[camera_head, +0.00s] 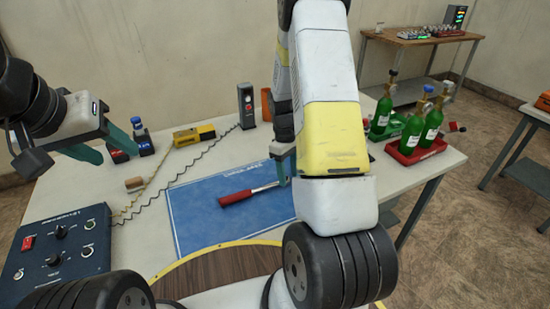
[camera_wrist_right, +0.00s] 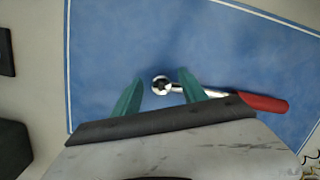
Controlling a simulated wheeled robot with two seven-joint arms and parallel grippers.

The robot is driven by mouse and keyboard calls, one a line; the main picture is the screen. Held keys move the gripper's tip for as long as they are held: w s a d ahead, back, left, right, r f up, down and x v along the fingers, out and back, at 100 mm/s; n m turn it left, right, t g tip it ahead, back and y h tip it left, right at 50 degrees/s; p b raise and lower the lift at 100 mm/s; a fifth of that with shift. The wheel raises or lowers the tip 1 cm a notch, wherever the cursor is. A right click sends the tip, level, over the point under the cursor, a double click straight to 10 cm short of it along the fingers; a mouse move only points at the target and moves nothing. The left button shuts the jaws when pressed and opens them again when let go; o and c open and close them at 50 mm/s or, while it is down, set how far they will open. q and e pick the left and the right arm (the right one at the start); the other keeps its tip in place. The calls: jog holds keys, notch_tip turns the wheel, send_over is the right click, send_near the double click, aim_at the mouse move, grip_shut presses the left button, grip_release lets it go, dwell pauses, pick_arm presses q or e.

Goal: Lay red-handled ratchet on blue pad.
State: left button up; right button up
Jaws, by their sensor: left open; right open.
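The red-handled ratchet (camera_head: 238,197) lies on the blue pad (camera_head: 195,215), its red handle to the left and its metal shaft running right toward my right gripper. In the right wrist view the ratchet's round metal head (camera_wrist_right: 161,85) sits between the two green fingertips, and its red handle (camera_wrist_right: 264,102) points right. My right gripper (camera_wrist_right: 162,85) is open around the head; I cannot tell whether it touches. In the head view my right arm hides most of this gripper. My left gripper (camera_head: 62,160) is open and empty, raised above the table's left side.
A blue control box (camera_head: 60,250) stands at the front left. Green bottles stand in a red tray (camera_head: 416,150) at the right. The pad's left part is clear.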

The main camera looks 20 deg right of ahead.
jog(key=shift+r, duration=0.1)
jog(key=a+r+m+t, duration=0.1)
jog(key=a+r+t, duration=0.15)
jog(key=r, duration=1.75)
jog(key=s+a+r+m+t+y, duration=0.1)
jog(key=s+a+r+t, duration=0.1)
jog(key=s, duration=0.4)
jog(key=s+a+r+m+t+y, duration=0.1)
jog(key=s+a+r+m+t, duration=0.1)
jog(key=s+r, duration=0.4)
jog(key=s+a+r+m+t, duration=0.2)
jog(key=s+a+r, duration=0.2)
jog(key=s, duration=0.2)
jog(key=shift+s+a+y, duration=0.3)
jog(key=shift+y, duration=0.1)
